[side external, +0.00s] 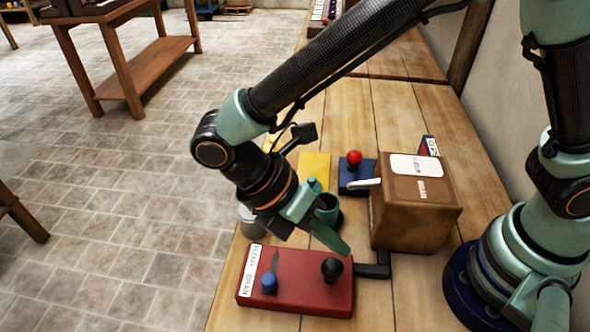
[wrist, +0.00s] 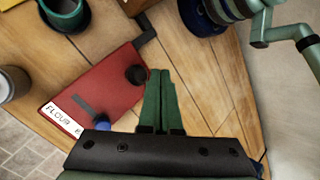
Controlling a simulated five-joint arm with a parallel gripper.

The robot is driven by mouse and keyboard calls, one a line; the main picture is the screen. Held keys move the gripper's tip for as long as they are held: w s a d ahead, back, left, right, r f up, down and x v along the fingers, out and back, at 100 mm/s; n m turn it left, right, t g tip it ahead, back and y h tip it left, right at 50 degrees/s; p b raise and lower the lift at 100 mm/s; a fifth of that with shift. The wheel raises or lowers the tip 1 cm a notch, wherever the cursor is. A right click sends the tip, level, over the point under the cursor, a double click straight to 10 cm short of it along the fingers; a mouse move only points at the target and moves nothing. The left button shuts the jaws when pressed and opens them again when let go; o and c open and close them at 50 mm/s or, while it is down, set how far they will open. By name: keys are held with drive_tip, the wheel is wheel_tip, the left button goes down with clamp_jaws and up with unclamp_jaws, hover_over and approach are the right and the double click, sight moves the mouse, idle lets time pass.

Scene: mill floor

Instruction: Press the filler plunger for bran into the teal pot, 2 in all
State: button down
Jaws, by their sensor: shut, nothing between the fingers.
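The red filler box (side external: 310,300) lies on the bench, with a label reading FLOUR and BRAN along its left edge. A blue knob (side external: 269,283) sits at the BRAN end of a grey slot in its top. A black round knob (side external: 332,269) stands near the box's right end; it also shows in the wrist view (wrist: 137,75). The teal pot (side external: 327,210) stands behind the box, partly hidden by my gripper; the wrist view shows it at the top left (wrist: 66,12). My gripper (side external: 343,250) is shut and empty, its fingertips near the black knob, apparently above it.
A brown box (side external: 415,210) with a white lever stands behind right. Beyond are a blue block (side external: 357,175) with a red ball and a yellow panel (side external: 315,166). A grey can (side external: 249,222) stands left of the pot. A dark bracket (side external: 374,270) adjoins the red box.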

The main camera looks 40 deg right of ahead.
sight(338, 264)
drive_tip(key=shift+f, duration=1.1)
drive_tip(key=shift+f, duration=0.1)
idle(1.2)
drive_tip(key=shift+w+f, duration=0.1)
drive_tip(key=shift+f, duration=0.15)
drive_tip(key=shift+f, duration=0.95)
idle(1.1)
drive_tip(key=shift+r, duration=1.35)
drive_tip(key=shift+r, duration=2.55)
